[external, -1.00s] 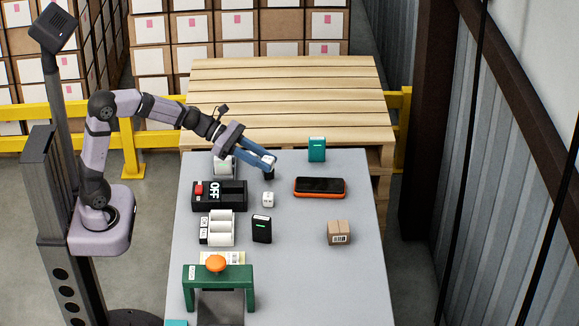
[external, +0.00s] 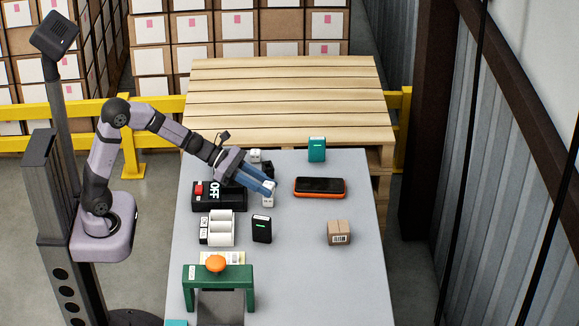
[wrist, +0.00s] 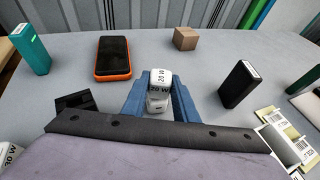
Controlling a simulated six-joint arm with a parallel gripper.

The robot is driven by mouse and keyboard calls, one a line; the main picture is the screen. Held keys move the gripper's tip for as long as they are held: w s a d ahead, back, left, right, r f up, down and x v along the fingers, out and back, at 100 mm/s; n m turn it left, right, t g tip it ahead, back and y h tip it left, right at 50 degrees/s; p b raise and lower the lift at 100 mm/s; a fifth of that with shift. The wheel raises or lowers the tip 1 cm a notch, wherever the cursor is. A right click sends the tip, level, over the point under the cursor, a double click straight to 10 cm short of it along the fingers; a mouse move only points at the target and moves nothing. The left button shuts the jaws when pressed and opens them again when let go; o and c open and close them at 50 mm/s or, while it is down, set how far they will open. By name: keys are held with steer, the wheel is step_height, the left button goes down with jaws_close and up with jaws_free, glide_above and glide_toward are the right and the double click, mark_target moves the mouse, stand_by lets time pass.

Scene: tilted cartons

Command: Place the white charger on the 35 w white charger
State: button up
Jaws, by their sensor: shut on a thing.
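My gripper (external: 268,187) is shut on a white charger, a small rounded cube that shows between the blue fingers in the wrist view (wrist: 160,80). Its printed faces seem to read 20 W and 30 W. Another white charger (external: 267,201) stands on the table directly below the fingers. Its lower part also shows under the held charger in the wrist view (wrist: 157,104). The held charger is over it; I cannot tell whether they touch. The lower charger's label is hidden. A further white charger (external: 255,155) is at the back, behind my gripper.
A black power bank (external: 262,229) stands close in front, beside a white roll holder (external: 220,228). A black OFF switch box (external: 210,195) is to the left. An orange-edged phone (external: 319,187), teal box (external: 317,149) and small carton (external: 339,232) lie right. The table's front right is clear.

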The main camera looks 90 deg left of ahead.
steer(key=shift+f, duration=0.1)
steer(key=shift+s+f+b, duration=0.15)
steer(key=shift+f+b, duration=0.5)
steer(key=shift+f, duration=0.1)
steer(key=o, duration=1.1)
steer(key=shift+f, duration=0.1)
steer(key=shift+c, duration=0.2)
steer(key=shift+r+p, duration=0.7)
steer(key=shift+p, duration=0.1)
steer(key=p+v, duration=0.1)
steer(key=v, duration=1.1)
steer(key=shift+a+r, duration=0.1)
